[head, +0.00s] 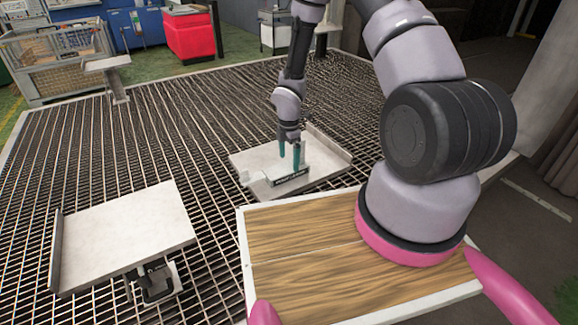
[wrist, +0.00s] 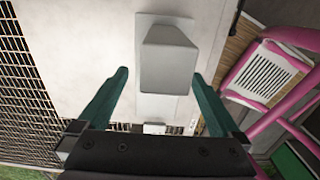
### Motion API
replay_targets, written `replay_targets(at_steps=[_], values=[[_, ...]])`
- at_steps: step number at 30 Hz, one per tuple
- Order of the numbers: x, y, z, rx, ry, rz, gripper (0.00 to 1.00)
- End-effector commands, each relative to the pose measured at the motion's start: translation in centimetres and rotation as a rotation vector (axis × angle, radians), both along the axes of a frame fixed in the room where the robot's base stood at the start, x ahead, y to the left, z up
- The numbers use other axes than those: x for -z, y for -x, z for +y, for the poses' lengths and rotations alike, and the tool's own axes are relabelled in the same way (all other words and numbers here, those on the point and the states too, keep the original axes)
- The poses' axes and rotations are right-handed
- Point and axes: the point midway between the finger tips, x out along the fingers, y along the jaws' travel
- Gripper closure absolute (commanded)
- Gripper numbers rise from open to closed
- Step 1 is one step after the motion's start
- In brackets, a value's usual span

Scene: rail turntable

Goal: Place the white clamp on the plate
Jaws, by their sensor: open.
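The white clamp (wrist: 168,62), a pale block with a tapered top on a flat base, shows in the wrist view ahead of and between my fingertips. My gripper (wrist: 160,76) is open, with teal fingers to either side of the clamp and apart from it. In the head view my gripper (head: 290,158) points down over a pale plate (head: 325,160) with a raised edge. Pale low parts sit on that plate below the fingers; I cannot clearly tell the clamp's outline among them there.
Another pale plate (head: 125,235) stands at the left on a support. A wood-topped tray (head: 300,285) with a white rim is at the front. Dark metal grating (head: 150,130) covers the floor. A wire crate (head: 60,55) and a red bin (head: 190,38) stand at the back.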

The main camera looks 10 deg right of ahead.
Motion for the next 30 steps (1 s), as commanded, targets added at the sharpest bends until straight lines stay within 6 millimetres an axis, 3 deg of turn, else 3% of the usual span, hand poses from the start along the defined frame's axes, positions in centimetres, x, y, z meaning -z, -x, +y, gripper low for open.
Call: replay_targets(at_steps=[3, 9, 20, 23, 26, 30], values=[[-2.9, -0.1, -0.1, 0.003, -0.001, -0.004, 0.00], [-6.4, -0.1, 0.0, 0.002, -0.001, -0.003, 0.00], [-8.3, 0.0, 0.0, 0.006, 0.002, -0.002, 0.00], [-9.8, -0.3, -0.5, 0.053, 0.011, -0.018, 0.00], [-13.3, -0.7, -1.5, 0.168, 0.027, -0.055, 0.00], [-20.1, -0.5, -3.4, 0.419, 0.039, -0.128, 0.00]])
